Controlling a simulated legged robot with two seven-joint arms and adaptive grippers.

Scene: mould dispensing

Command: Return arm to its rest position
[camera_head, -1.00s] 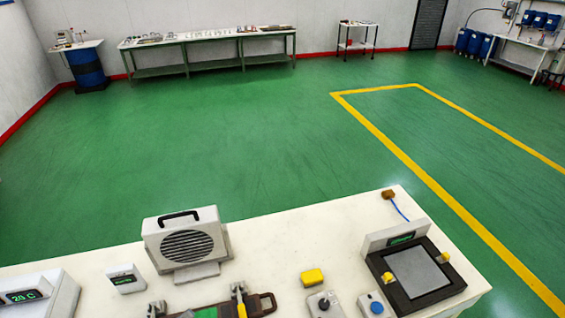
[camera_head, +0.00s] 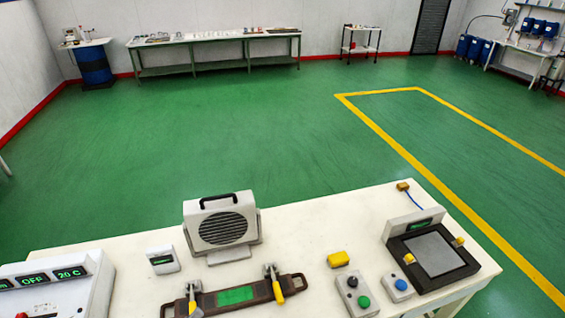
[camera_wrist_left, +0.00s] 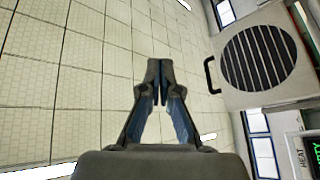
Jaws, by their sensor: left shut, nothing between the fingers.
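My left gripper (camera_wrist_left: 158,82) shows in the left wrist view with its two dark fingertips together and nothing between them. It is held clear of everything, with pale tiled surface behind it. A grey fan heater with a black handle (camera_wrist_left: 262,62) is right of the gripper in that view, apart from it. In the head view I cannot make out the left gripper's fingers. The heater (camera_head: 221,228) stands there at the table's back edge. The right gripper shows in neither view.
The white table (camera_head: 310,235) bears a brown mould with a green panel (camera_head: 235,296) and yellow-handled clamps, a button box (camera_head: 357,292), a blue-button box (camera_head: 398,288), a yellow block (camera_head: 338,259), a black-framed plate (camera_head: 430,252) and a display unit (camera_head: 62,284). Green floor (camera_head: 220,130) beyond is clear.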

